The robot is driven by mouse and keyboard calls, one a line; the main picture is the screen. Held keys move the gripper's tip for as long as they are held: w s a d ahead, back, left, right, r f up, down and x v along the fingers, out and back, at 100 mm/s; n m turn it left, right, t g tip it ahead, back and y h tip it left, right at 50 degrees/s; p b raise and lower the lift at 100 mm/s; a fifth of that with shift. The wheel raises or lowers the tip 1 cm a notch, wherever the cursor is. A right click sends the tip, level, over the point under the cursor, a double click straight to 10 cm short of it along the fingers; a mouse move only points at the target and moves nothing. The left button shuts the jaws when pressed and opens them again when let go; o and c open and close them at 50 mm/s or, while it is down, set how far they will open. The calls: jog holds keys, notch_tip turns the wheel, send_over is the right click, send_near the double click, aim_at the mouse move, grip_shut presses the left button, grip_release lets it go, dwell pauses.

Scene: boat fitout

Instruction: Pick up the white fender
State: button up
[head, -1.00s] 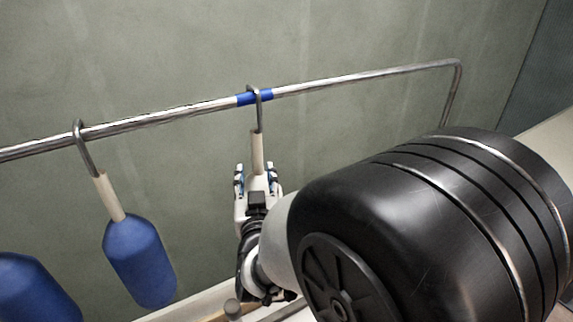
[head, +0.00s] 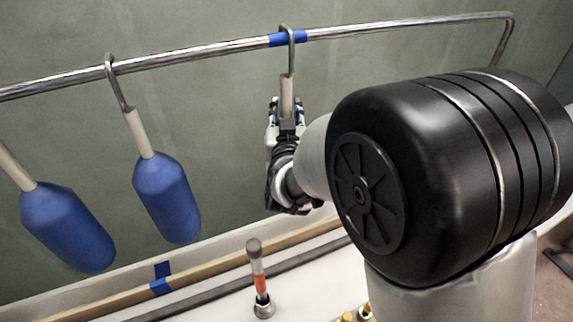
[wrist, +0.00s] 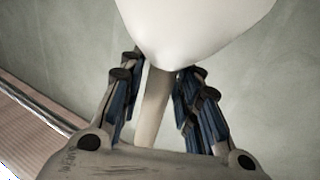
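The white fender hangs by its metal hook from the rail at the blue tape in the head view. Its cream stem (head: 287,95) shows there just above my gripper (head: 286,118), and its body is hidden behind my gripper and arm. In the wrist view the white fender's body (wrist: 195,25) fills the top, with its tapered end toward my gripper. The cream stem (wrist: 155,105) runs between the two blue-padded fingers of my gripper (wrist: 160,95). The fingers are close to the stem on both sides; I cannot tell whether both touch it.
The steel rail (head: 200,53) crosses the head view. Two blue fenders (head: 167,198) (head: 68,230) hang to the left of my arm. Below, a tool with an orange band (head: 259,278) stands on the white surface by a wooden edge (head: 215,263).

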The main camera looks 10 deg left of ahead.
grip_shut()
jog(key=shift+f, duration=0.15)
dwell(0.5)
